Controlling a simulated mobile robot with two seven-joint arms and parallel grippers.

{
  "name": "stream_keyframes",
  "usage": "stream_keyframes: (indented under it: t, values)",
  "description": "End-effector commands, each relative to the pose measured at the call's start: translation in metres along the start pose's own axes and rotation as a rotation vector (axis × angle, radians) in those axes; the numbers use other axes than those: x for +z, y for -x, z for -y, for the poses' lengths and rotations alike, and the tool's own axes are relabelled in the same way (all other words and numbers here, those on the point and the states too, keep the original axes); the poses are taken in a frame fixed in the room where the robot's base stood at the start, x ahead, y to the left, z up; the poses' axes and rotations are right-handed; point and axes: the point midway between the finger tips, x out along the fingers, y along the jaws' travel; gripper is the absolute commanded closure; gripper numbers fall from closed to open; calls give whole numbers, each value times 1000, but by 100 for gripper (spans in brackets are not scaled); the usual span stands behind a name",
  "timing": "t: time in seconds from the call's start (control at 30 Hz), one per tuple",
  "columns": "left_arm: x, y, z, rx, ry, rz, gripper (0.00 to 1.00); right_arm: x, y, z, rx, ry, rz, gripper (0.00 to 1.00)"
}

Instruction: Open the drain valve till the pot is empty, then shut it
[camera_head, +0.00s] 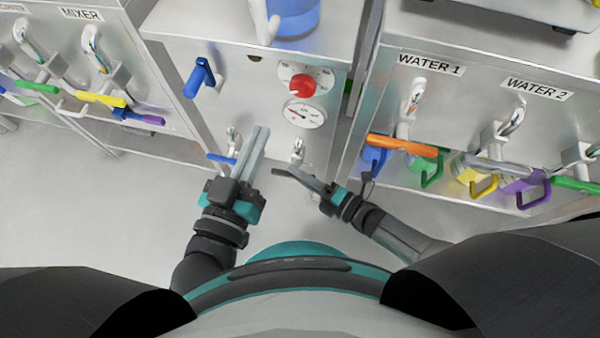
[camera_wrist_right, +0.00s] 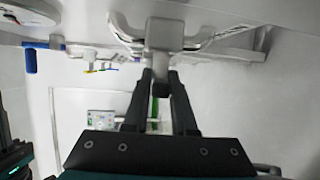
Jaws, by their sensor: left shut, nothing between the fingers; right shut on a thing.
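The pot (camera_head: 295,18) is clear, holds blue liquid, and stands on the middle steel cabinet, cut off by the top edge of the head view. On the cabinet's lower front are two small metal valves, a left one (camera_head: 233,138) with a thin blue lever (camera_head: 222,158) and a right one (camera_head: 298,148). My left gripper (camera_head: 262,132) is shut and empty, just right of the blue lever. My right gripper (camera_head: 283,171) is shut on a grey valve part just below the right valve. Which valve drains the pot cannot be told.
The middle cabinet also has a blue handle (camera_head: 199,78), a red knob (camera_head: 303,85) and a round gauge (camera_head: 304,114). A cabinet with the MIXER label (camera_head: 81,14) stands left. WATER 1 (camera_head: 430,64) and WATER 2 (camera_head: 537,89) valves with coloured levers stand right.

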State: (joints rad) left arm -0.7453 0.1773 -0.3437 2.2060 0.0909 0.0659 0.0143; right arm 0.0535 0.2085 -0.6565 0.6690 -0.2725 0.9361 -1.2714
Motion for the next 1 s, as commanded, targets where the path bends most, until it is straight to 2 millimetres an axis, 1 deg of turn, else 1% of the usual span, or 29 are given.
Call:
stream_keyframes:
  t: [0.03, 0.07, 0.3, 0.77, 0.87, 1.0]
  values:
    - [0, 0, 0, 0, 0, 0, 100, -2, -1, 0, 1, -1, -3, 100]
    - [0, 0, 0, 0, 0, 0, 100, -2, -1, 0, 1, -1, -3, 72]
    - [0, 0, 0, 0, 0, 1, 100, -1, -1, 0, 1, 0, -2, 45]
    - [0, 0, 0, 0, 0, 2, 100, 0, 0, 0, 0, 0, -1, 45]
    - [1, 0, 0, 0, -1, 10, 100, 0, 4, 0, -1, 0, -1, 45]
    - [1, -3, 4, -8, -16, 61, 100, 0, 16, -1, -1, 1, -1, 45]
